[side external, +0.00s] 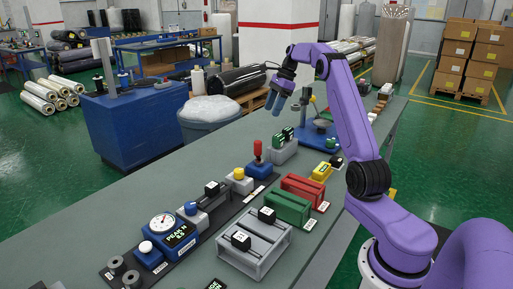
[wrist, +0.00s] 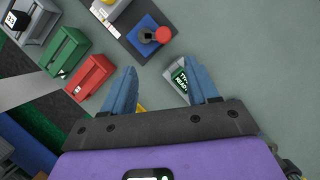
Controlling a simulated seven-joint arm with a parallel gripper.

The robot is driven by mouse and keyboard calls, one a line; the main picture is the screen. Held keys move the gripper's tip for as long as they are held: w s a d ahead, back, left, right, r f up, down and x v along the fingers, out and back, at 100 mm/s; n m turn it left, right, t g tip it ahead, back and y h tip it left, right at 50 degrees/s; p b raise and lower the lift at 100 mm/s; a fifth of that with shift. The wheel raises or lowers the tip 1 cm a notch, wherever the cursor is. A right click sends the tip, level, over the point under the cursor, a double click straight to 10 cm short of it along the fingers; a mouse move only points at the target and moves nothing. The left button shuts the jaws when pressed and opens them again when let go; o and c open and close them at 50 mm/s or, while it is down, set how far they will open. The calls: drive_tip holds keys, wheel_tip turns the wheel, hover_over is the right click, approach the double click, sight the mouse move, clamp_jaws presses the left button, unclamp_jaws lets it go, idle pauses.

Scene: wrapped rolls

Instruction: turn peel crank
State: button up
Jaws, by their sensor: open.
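A red upright handle (side external: 257,151) stands on a small blue block (side external: 259,170) in the row of devices on the bench. In the wrist view the red knob (wrist: 163,34) sits beside a dark hub on the blue base (wrist: 143,42), above the space between my fingers. It looks like the crank, but I cannot be sure. My gripper (side external: 278,101) is above the bench, beyond the handle and apart from it. In the wrist view my gripper (wrist: 160,72) has its two blue fingers spread, with nothing held between them. A peak-force gauge unit (side external: 163,222) stands nearer in the row.
A grey box with green displays (side external: 284,147) stands near the handle; it shows by my right finger in the wrist view (wrist: 181,77). Green (side external: 288,208) and red (side external: 304,188) blocks and a grey rack (side external: 254,246) stand right of the row. The bench (side external: 150,190) left of the row is clear.

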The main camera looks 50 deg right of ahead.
sight(258, 141)
drive_tip(key=shift+m, duration=0.3)
drive_tip(key=x, duration=1.7)
drive_tip(key=shift+w+f, duration=0.1)
drive_tip(key=shift+w, duration=0.25)
drive_tip(key=shift+d, duration=0.1)
drive_tip(key=c, duration=1)
